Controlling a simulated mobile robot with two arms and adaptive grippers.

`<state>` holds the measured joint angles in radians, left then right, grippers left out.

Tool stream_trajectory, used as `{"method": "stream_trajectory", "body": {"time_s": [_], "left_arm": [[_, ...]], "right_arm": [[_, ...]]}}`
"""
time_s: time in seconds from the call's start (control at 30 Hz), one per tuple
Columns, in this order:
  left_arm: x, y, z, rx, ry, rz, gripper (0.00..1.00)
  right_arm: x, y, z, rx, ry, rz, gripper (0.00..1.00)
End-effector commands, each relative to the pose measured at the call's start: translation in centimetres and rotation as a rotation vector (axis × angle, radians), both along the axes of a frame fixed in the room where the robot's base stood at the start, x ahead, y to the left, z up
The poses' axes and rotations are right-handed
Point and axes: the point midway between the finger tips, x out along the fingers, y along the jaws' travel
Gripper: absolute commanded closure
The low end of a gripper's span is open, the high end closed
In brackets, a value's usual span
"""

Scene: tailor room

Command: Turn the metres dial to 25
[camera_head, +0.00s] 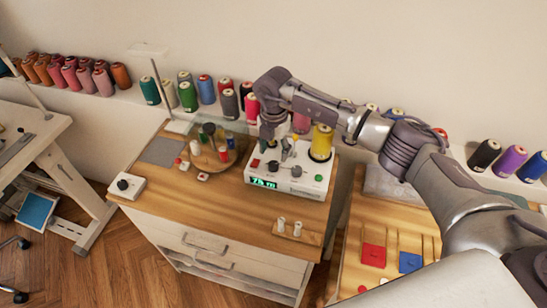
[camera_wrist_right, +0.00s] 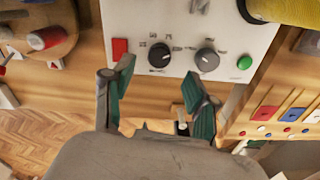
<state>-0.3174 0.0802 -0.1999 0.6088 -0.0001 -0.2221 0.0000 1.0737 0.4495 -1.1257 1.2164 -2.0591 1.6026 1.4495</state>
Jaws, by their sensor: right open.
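The white winding machine (camera_head: 315,187) stands on the wooden cabinet top, its green-lit display (camera_head: 263,183) apparently reading 75 m, though small. In the right wrist view its panel carries two round dark dials side by side, a left dial (camera_wrist_right: 159,55) and a right dial (camera_wrist_right: 207,59), with printed marks around them. In the head view the right gripper (camera_head: 268,130) points down over the machine. My left gripper is not in view.
A yellow spool (camera_head: 321,142) stands on the machine. A red square (camera_wrist_right: 120,49) and a green button (camera_wrist_right: 244,62) flank the dials. A round wooden tray (camera_head: 208,158) with small spools is to the left. A white box with a black knob (camera_head: 126,186) sits at the cabinet's left corner.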

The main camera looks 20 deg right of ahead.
Motion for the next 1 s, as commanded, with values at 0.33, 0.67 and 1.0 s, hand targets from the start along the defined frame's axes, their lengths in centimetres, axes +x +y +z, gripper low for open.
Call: {"method": "stream_trajectory", "body": {"time_s": [0.33,0.67,1.0], "left_arm": [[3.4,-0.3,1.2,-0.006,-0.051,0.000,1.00],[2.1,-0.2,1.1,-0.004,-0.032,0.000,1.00],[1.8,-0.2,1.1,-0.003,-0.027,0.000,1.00]], "right_arm": [[0.0,0.0,-4.8,0.000,0.000,0.000,0.42],[0.0,0.0,-5.3,0.000,-0.001,0.001,0.42],[0.1,0.0,-5.3,0.000,-0.001,0.000,0.94]]}}
